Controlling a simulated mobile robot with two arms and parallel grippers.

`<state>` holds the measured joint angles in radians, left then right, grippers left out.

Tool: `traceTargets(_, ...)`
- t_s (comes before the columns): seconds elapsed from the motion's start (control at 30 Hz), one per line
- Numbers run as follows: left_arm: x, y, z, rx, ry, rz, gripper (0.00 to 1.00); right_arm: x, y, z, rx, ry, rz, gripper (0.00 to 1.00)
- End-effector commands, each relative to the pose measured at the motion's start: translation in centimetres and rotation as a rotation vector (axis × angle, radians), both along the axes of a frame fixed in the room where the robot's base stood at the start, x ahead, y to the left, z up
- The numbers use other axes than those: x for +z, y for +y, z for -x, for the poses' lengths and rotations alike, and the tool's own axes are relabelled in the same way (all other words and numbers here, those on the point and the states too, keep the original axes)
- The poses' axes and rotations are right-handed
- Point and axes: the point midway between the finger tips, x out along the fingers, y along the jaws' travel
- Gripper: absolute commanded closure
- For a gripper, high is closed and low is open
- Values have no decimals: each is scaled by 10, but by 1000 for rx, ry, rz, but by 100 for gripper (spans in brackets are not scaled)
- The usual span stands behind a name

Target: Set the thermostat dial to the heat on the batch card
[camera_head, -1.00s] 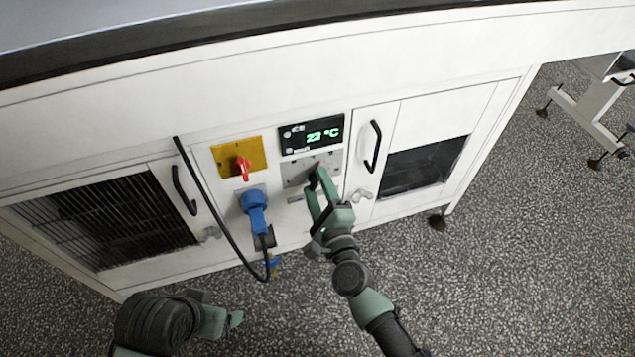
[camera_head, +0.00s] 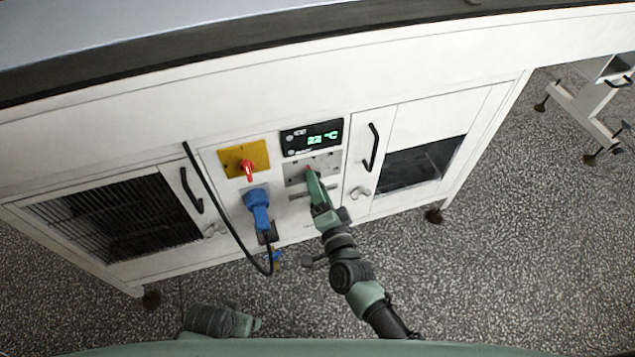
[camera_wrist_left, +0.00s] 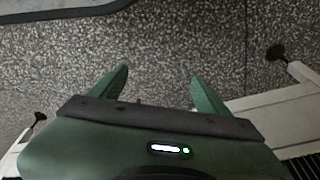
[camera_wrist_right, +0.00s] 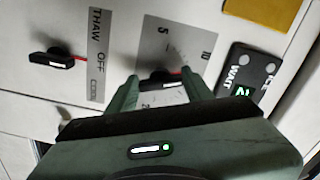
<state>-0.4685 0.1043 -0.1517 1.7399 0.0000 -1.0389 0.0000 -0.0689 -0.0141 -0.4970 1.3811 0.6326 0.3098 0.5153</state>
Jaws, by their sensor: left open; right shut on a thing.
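The thermostat dial (camera_wrist_right: 157,80) is a dark knob with a red pointer line on a pale plate (camera_wrist_right: 180,40) marked with a scale; "5" and "10" are readable. My right gripper (camera_wrist_right: 161,84) is shut on it, one finger on each side. In the head view the right gripper (camera_head: 310,172) reaches the plate below the display and hides most of the dial. The green display (camera_head: 325,138) seems to read 22 °C. My left gripper (camera_wrist_left: 159,75) is open and empty over the floor, low in the head view. I see no batch card.
Left of the dial are a red switch on a yellow plate (camera_head: 232,164) and a blue plug (camera_head: 257,203) with a hanging black cable (camera_head: 219,218). A second knob (camera_wrist_right: 52,58) beside a THAW/OFF label (camera_wrist_right: 98,50) is close to the right gripper. Door handles flank the panel.

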Motion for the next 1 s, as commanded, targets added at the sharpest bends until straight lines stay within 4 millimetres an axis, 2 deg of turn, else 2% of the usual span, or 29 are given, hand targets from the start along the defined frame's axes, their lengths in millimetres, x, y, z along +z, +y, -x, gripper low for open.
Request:
traceTargets(0.33,-19,1,8,-2,12,-1,24,-1,2,1,3,-32,107,90)
traceTargets(0.8,-22,1,9,-3,12,-2,24,-2,2,1,3,-36,119,90)
traceTargets(0.83,-22,1,9,-3,12,-2,24,-2,2,1,4,-36,119,46)
traceTargets(0.9,-22,1,9,-3,12,-2,24,-2,1,1,3,-36,119,27)
traceTargets(1.0,-22,1,9,-2,12,-2,24,-2,1,1,2,-36,119,27)
